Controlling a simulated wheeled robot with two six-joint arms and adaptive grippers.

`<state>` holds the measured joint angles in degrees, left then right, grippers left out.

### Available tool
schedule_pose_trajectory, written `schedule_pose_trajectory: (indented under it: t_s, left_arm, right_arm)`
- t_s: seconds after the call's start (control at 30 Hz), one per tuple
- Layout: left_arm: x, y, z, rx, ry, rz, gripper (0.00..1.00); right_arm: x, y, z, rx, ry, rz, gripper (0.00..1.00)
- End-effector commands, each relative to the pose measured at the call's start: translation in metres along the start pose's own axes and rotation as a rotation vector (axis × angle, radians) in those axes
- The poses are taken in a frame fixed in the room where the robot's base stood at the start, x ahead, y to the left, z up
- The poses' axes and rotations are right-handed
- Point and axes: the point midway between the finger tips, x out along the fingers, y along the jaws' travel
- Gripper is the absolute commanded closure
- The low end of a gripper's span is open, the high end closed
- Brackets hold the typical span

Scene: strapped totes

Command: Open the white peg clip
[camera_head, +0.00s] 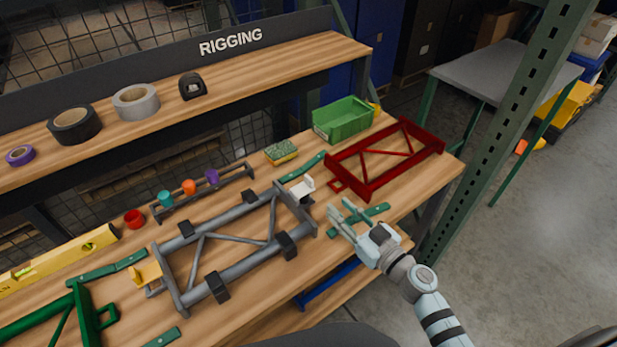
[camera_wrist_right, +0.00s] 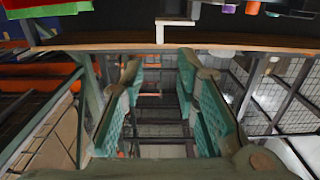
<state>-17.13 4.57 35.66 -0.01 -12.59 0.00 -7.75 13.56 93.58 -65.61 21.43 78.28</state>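The white peg clip (camera_head: 303,189) sits at the right end of the grey tubular frame (camera_head: 240,262) on the wooden bench. A pale, bent part that looks like this clip shows at the top middle of the right wrist view (camera_wrist_right: 173,23). Whether its jaw is shut is too small to tell. My right gripper (camera_head: 343,214) is to the right of the clip and apart from it, its fingers pointing toward the frame's end. In the wrist view its two teal-padded fingers (camera_wrist_right: 159,68) are spread with nothing between them. My left gripper is in neither view.
A yellow clip (camera_head: 149,273) sits at the grey frame's left end. A red frame (camera_head: 368,183) and a green bin (camera_head: 343,121) stand behind. A rack with small coloured pieces (camera_head: 212,178) is behind the grey frame.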

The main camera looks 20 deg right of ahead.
Motion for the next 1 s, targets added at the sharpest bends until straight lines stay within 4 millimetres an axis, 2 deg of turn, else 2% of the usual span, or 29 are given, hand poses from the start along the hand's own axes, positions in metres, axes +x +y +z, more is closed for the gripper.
schedule_pose_trajectory:
  t_s: [0.3, 0.5, 0.7, 0.93, 1.0]
  left_arm:
    - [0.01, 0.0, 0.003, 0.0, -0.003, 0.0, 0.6]
    - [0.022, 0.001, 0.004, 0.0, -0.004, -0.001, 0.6]
    - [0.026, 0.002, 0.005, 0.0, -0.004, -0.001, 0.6]
    - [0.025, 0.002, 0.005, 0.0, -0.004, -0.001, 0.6]
    - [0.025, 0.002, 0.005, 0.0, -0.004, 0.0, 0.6]
  right_arm:
    - [0.081, 0.0, 0.001, 0.001, 0.003, 0.002, 0.72]
    - [0.118, 0.0, 0.002, 0.001, 0.002, 0.003, 0.72]
    - [0.133, 0.0, 0.001, 0.001, 0.0, 0.003, 0.72]
    - [0.134, 0.0, 0.0, 0.001, 0.0, 0.003, 0.72]
    - [0.134, 0.0, 0.0, 0.001, 0.0, 0.003, 0.81]
